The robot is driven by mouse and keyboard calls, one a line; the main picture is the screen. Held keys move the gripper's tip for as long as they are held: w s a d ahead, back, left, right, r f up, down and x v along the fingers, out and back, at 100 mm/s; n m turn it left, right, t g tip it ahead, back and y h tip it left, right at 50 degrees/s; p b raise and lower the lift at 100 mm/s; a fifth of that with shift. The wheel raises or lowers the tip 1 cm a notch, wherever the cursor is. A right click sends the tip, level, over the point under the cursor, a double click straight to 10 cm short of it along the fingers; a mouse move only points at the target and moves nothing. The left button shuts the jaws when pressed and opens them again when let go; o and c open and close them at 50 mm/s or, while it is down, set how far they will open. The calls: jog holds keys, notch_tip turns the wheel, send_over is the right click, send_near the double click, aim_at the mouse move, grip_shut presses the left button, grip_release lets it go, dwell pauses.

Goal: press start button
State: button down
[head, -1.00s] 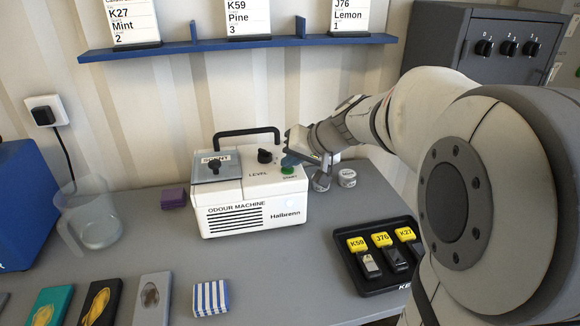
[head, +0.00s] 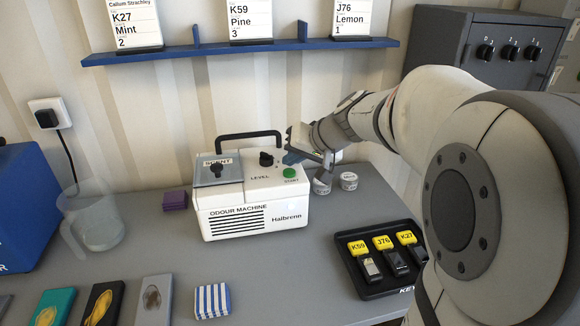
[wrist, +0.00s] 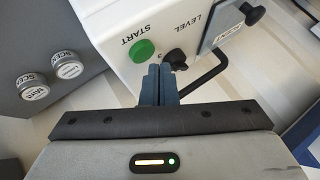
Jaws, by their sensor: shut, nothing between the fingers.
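The white odour machine (head: 252,192) stands on the grey bench, with its green start button (head: 289,173) on top at the right, beside the black level knob (head: 266,158). The button also shows in the wrist view (wrist: 142,50), labelled START and uncovered. My gripper (head: 290,158) is at the machine's right end, just behind the button in the head view. In the wrist view its shut, empty blue-grey fingertips (wrist: 160,70) are close to the button, below and right of it. I cannot tell whether they touch the machine; they do not cover the button.
Two small scent tins (head: 348,181) stand right of the machine. A black key tray (head: 376,292) with yellow-tagged keys is at the front right. A blue shelf (head: 240,48) is above.

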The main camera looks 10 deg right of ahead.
aim_at(293, 173)
jog(key=shift+r+p, duration=1.5)
jog(key=shift+r, duration=1)
jog(key=s+f+g+h, duration=0.1)
jog(key=s+f, duration=0.3)
jog(key=s, duration=0.3)
jog(key=s+f+n+g+h, duration=0.1)
jog(key=s+f, duration=0.3)
jog(key=s, duration=0.4)
jog(key=s+f+g+h, duration=0.2)
jog(key=s+f+h, duration=0.1)
jog(key=s, duration=0.4)
jog(key=shift+s+d+f+n+g, duration=0.25)
jog(key=shift+s+f+n+g, duration=0.15)
